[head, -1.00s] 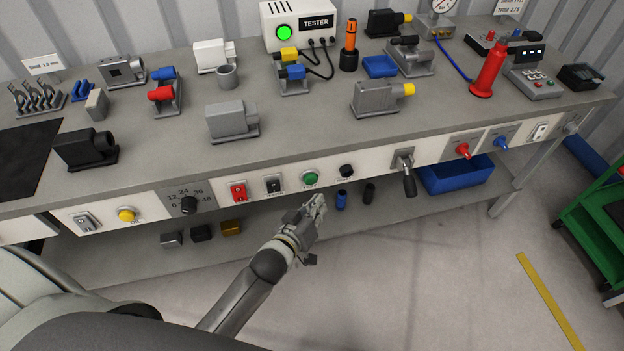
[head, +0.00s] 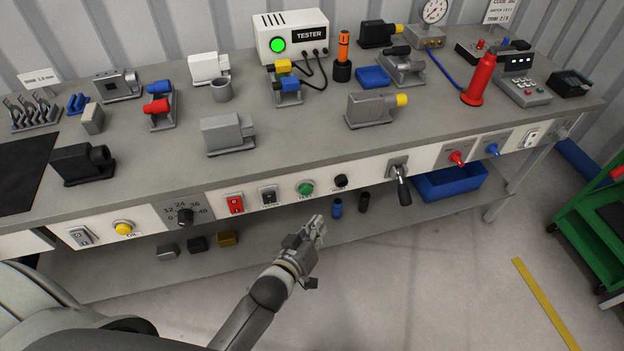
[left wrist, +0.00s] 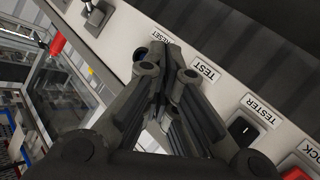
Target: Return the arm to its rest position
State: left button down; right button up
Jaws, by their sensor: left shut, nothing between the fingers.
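My left arm reaches in from the bottom of the head view. Its gripper (head: 317,228) is shut and empty, in the air in front of the bench's front panel (head: 362,180), below the green button (head: 305,188) and the black knob (head: 340,181). In the left wrist view, the closed fingers (left wrist: 162,65) point toward the panel near the RESET and TEST labels, and they hide the green button. A gap to the panel shows in the head view. My right gripper is in neither view.
The workbench (head: 290,140) carries several housings, a tester box (head: 291,36) and a red cone-shaped bottle (head: 476,82). A lever (head: 402,185) juts from the panel. A lower shelf (head: 270,255) holds small parts and a blue bin (head: 450,183). The floor in front is clear.

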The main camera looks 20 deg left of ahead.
pick_arm(q)
jog(key=s+a+f+m+g, duration=0.1)
jog(key=s+f+g, duration=0.1)
jog(key=s+f, duration=0.55)
jog(key=s+a+f+m+g+y, duration=0.1)
jog(key=s+f+g, duration=0.25)
jog(key=f, duration=0.65)
jog(key=s+a+f+m+g, duration=0.1)
jog(key=s+a+f+g, duration=0.1)
jog(key=s+f, duration=0.55)
jog(key=s+a+f+m+g, duration=0.1)
jog(key=s+a+f+g, duration=0.1)
jog(key=s+f, duration=0.2)
jog(key=s+a+f+m+g, duration=0.1)
jog(key=s+f, duration=0.3)
jog(key=s, duration=0.6)
jog(key=s+a+f+m+g+y, duration=0.1)
jog(key=s+a+f+g, duration=0.2)
jog(key=s, duration=0.5)
jog(key=shift+f+p, duration=0.3)
jog(key=shift+f, duration=0.45)
jog(key=shift+w, duration=0.1)
